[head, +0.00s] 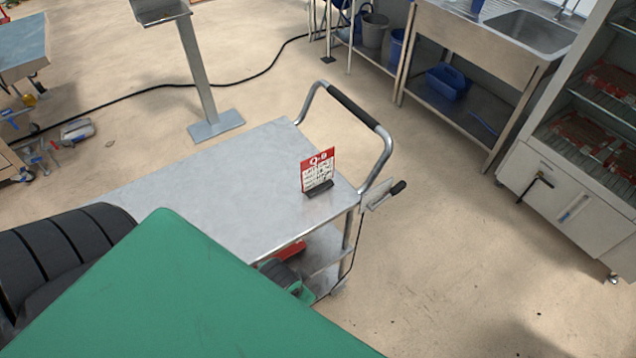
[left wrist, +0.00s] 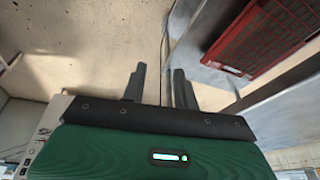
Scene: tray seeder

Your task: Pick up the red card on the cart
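The red card (head: 318,169) has a red top and a white lower part with dark writing. It stands upright in a small dark holder (head: 319,188) on the top of the grey cart (head: 225,180), near the handle end. My left gripper (left wrist: 160,85) shows in the left wrist view with its two dark fingers apart and nothing between them. The card cannot be made out in the left wrist view. My right gripper is in neither view.
The cart's bent handle (head: 352,108) rises beside the card. A red ribbed object (left wrist: 262,38) lies close to the right of my left gripper, by a grey metal edge. A sink bench (head: 480,45) and a cabinet (head: 560,185) stand at right. The floor between is clear.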

